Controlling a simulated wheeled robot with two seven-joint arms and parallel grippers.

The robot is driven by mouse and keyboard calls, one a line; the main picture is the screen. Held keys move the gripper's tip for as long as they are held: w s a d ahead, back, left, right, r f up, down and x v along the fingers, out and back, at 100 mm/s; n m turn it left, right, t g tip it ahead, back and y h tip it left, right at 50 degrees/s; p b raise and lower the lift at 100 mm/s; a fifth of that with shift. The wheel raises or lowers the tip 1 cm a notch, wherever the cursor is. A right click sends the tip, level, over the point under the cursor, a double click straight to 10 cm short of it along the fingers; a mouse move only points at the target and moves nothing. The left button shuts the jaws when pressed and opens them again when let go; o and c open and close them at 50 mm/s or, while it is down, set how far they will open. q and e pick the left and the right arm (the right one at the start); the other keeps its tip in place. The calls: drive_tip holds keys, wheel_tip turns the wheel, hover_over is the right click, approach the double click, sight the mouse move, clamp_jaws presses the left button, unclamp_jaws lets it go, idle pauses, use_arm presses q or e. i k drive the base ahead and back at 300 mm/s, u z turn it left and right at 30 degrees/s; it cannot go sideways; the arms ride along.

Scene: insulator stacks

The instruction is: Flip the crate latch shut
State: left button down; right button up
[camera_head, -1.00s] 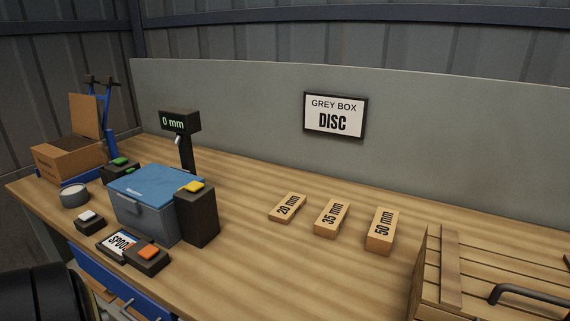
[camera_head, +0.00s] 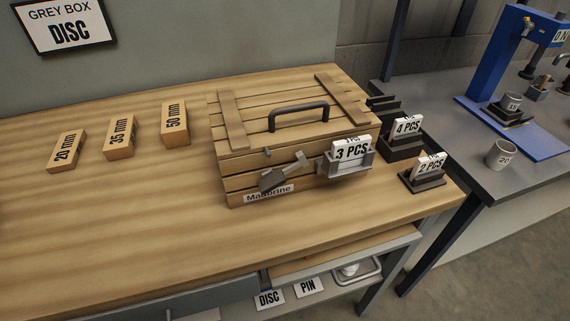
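The wooden crate (camera_head: 235,165) stands on the bench with its slatted lid down and a dark carry handle (camera_head: 298,113) on top. The grey metal latch (camera_head: 284,172) is on the crate's front face, slanting from lower left to upper right. A small grey stub (camera_head: 268,153) shows just above it near the lid edge. Whether the latch is engaged cannot be told from here. A label, partly covered by the latch, sits below it. A holder on the crate's front carries a "3 PCS" card (camera_head: 351,150). Neither of my grippers is in view.
Wooden blocks marked 20 mm (camera_head: 66,151), 35 mm (camera_head: 120,137) and 50 mm (camera_head: 174,123) stand left of the crate. Card stands "4 PCS" (camera_head: 406,127) and "2 PCS" (camera_head: 431,164) are to its right. The bench in front-left is clear. A blue press (camera_head: 500,60) stands on the grey table.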

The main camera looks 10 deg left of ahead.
sight(272, 180)
drive_tip(key=u, duration=1.3)
drive_tip(key=k, duration=1.05)
drive_tip(key=z, duration=1.5)
drive_tip(key=i, duration=0.55)
drive_tip(key=z, duration=0.05)
